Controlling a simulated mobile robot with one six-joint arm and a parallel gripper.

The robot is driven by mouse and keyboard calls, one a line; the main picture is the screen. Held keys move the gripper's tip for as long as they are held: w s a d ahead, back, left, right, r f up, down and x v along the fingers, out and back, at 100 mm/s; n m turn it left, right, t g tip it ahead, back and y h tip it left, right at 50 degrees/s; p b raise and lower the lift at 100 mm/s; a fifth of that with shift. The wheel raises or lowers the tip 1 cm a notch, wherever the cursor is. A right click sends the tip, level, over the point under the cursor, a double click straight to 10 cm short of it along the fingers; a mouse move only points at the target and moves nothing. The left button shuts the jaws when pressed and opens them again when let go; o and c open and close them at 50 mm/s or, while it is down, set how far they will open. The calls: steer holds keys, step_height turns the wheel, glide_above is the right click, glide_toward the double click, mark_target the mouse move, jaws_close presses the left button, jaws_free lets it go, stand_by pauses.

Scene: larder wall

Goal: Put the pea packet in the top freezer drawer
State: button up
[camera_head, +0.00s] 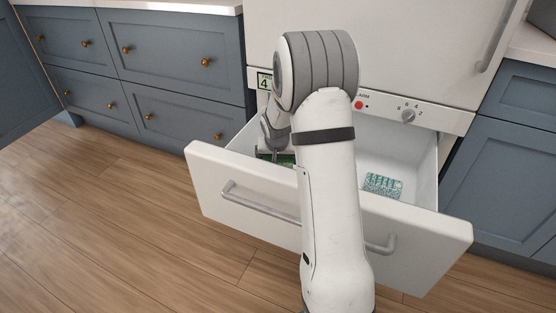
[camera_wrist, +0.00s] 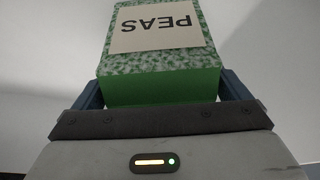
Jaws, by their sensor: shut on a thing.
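The pea packet (camera_wrist: 158,62) is a green box with a pale label reading PEAS, upside down in the wrist view. My gripper (camera_wrist: 160,98) is shut on it, with a dark finger on each side. In the head view, my gripper (camera_head: 272,154) reaches into the left part of the open white freezer drawer (camera_head: 240,178), and a bit of the green packet (camera_head: 286,160) shows below it. My arm hides much of the packet and the drawer's middle. I cannot tell whether the packet touches the drawer floor.
A teal-and-white patterned packet (camera_head: 383,186) lies in the drawer's right part. The drawer front has a long metal handle (camera_head: 262,206). A control panel with a dial (camera_head: 408,115) is above. Blue cabinets (camera_head: 160,75) stand at both sides; the wooden floor (camera_head: 110,220) is clear.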

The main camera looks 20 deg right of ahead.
steer(key=o, duration=1)
steer(key=shift+f, duration=0.15)
steer(key=shift+c, duration=0.2)
steer(key=p+v, duration=0.4)
steer(key=v, duration=0.8)
steer(key=shift+s, duration=0.1)
steer(key=s+a+r+n+p, duration=0.1)
steer(key=s+a+r+p, duration=0.2)
steer(key=s+r+p, duration=0.6)
steer(key=s+a+r+n+g+y+p, duration=0.1)
steer(key=s+a+r+p, duration=0.3)
steer(key=s+r+p, duration=0.5)
steer(key=s+a+r+n+p, duration=0.2)
steer(key=s+r+p, duration=0.8)
steer(key=r, duration=1.3)
steer(key=a+p, duration=0.1)
steer(key=p, duration=0.2)
steer(key=shift+a+r+n+y+p, duration=0.2)
steer(key=shift+r+n+y+p, duration=0.1)
steer(key=shift+y+p, duration=0.1)
